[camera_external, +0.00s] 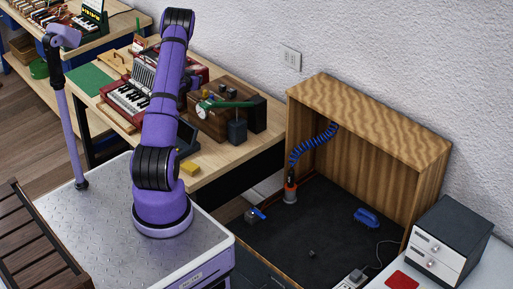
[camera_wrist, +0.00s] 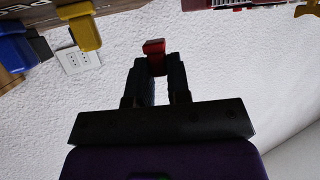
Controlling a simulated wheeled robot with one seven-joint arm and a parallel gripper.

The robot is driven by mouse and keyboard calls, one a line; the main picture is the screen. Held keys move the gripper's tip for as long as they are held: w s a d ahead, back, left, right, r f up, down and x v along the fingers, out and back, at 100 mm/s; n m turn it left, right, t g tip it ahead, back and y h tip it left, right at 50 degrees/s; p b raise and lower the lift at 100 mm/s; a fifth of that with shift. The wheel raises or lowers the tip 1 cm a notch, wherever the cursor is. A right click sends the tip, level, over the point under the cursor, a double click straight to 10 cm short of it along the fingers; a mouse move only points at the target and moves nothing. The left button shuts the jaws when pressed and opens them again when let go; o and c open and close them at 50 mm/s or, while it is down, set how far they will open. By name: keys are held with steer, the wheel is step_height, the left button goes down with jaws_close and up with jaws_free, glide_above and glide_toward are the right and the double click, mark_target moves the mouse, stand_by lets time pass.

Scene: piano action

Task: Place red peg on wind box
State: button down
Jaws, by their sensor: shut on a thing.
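My gripper (camera_wrist: 156,70) is shut on a red peg (camera_wrist: 154,47), which shows between the dark fingertips in the wrist view. In the external view my purple arm hides the gripper and the peg. A brown wooden box (camera_external: 213,121), which looks like the wind box, stands on the workbench right of the arm, with small dark and yellow parts on top. In the wrist view a wooden surface with lettering (camera_wrist: 40,17) is at the top left, with a yellow piece (camera_wrist: 85,32) and a blue piece (camera_wrist: 14,48) beside it. The held peg appears apart from them.
A red accordion (camera_external: 128,98) lies left of the box on the workbench. A green lever or pipe (camera_external: 230,104) and a dark block (camera_external: 237,132) are at the box's front. A yellow block (camera_external: 190,168) lies near the bench edge. The white wall with an outlet (camera_external: 290,57) is behind.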

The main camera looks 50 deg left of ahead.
mark_target(197, 94)
steer(key=shift+s+d+f, duration=0.1)
steer(key=shift+f, duration=1.55)
steer(key=shift+f, duration=0.15)
steer(key=c, duration=1.4)
jaws_free()
steer(key=shift+o, duration=0.2)
steer(key=v, duration=1.2)
steer(key=shift+r, duration=0.25)
